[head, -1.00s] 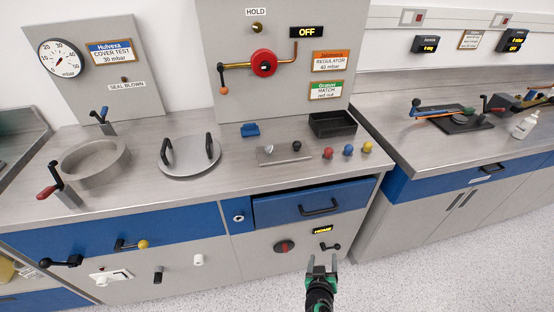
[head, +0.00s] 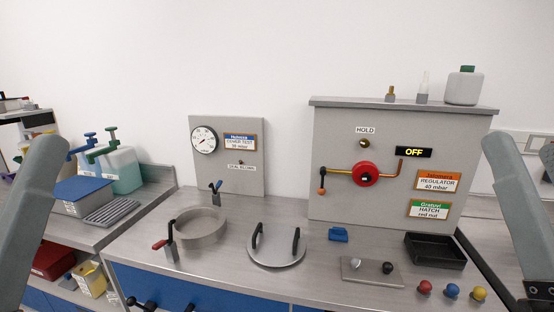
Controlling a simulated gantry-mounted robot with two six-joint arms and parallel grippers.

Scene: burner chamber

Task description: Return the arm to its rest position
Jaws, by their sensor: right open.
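A grey link of my left arm (head: 32,215) rises along the left edge of the head view. A matching grey link of my right arm (head: 522,220) rises along the right edge. Both links lean slightly inward at the top and stand clear in front of the benches. No fingertips of either gripper show in this view, so what the jaws are doing is hidden.
The steel bench (head: 225,280) carries a metal ring (head: 203,240), a round lid (head: 276,263) with two handles, and a black tray (head: 408,262). A regulator panel (head: 335,200) stands behind.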

